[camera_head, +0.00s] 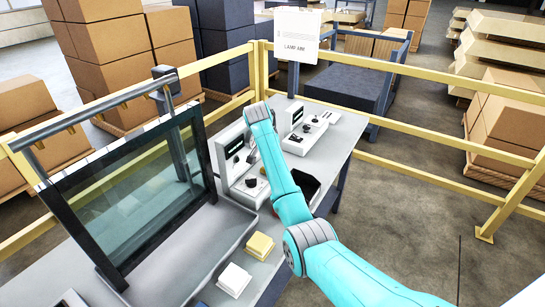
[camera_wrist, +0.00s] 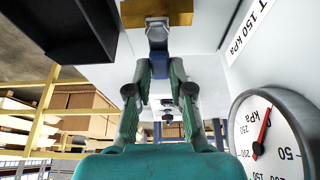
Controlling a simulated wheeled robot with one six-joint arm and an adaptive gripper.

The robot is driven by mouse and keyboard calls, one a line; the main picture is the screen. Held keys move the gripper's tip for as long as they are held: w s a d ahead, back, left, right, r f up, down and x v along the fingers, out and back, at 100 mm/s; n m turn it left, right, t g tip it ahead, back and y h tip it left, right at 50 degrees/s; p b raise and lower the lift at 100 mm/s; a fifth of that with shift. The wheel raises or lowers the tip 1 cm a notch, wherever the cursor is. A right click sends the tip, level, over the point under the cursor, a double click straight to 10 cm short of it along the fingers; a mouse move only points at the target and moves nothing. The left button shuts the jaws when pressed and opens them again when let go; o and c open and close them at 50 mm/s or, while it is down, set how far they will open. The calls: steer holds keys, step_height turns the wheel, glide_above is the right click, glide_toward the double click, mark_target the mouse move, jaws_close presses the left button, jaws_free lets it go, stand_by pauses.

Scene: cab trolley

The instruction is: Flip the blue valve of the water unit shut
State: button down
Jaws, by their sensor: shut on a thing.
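In the wrist view my gripper (camera_wrist: 158,72) has its two green fingers close around a narrow blue piece, the blue valve handle (camera_wrist: 159,62). A grey rounded part sits just beyond it, below a brass-coloured block (camera_wrist: 157,12). The fingertips are shut on the handle from both sides. A round gauge (camera_wrist: 272,135) with a red needle stands at the right, under a label reading "T 150 kPa". In the head view my teal arm reaches over the bench and hides the gripper and the valve.
A grey bench (camera_head: 333,140) carries several white units with dark displays (camera_head: 236,148). A framed glass panel (camera_head: 135,195) stands at the left. Yellow and white pads (camera_head: 260,245) lie near the front. Yellow rails (camera_head: 420,75) run behind. A dark box (camera_wrist: 65,30) hangs upper left in the wrist view.

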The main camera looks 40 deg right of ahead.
stand_by(0.3)
steer(key=c, duration=1)
jaws_free()
steer(key=shift+c, duration=0.2)
steer(key=v, duration=1.2)
steer(key=shift+s+d, duration=0.1)
steer(key=shift+s, duration=0.05)
